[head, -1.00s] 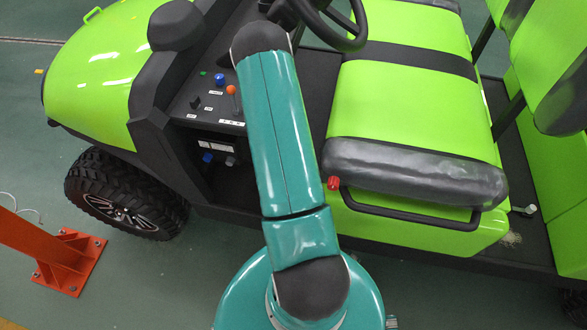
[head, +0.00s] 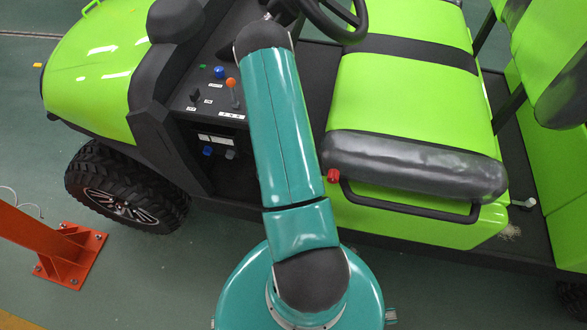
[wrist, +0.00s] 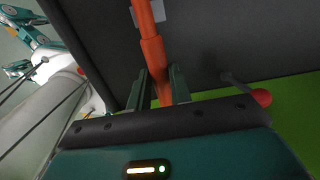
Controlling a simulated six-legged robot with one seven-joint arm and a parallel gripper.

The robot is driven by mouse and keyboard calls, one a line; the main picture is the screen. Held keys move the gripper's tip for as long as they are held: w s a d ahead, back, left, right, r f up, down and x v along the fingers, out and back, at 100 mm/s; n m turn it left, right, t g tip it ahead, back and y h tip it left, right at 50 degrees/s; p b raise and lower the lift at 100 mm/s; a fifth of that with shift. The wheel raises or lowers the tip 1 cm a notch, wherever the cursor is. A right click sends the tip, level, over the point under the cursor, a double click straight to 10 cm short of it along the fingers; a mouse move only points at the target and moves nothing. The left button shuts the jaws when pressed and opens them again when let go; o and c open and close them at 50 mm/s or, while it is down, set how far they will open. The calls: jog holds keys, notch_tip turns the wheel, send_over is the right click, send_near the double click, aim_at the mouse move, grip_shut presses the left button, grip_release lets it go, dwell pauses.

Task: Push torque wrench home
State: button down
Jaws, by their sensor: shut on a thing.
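In the wrist view my gripper (wrist: 160,88) has its two dark fingers closed on a smooth orange bar (wrist: 152,50), which looks like the torque wrench. The bar runs up from between the fingers to the top edge of the picture, in front of a dark grey panel (wrist: 215,50). Its far end is out of view, so I cannot tell how it is seated. In the head view my teal arm reaches up beside the cart's dashboard (head: 195,100). My gripper and the wrench do not show there.
A red knob (wrist: 262,97) on a thin rod stands close right of my gripper. The head view shows the green seat (head: 400,100), steering wheel (head: 335,15), an orange-knobbed lever (head: 231,83) and a red knob (head: 333,176). An orange post base (head: 65,257) stands lower left.

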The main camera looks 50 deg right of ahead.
jog(key=shift+f, duration=1.45)
jog(key=c, duration=1.2)
grip_release()
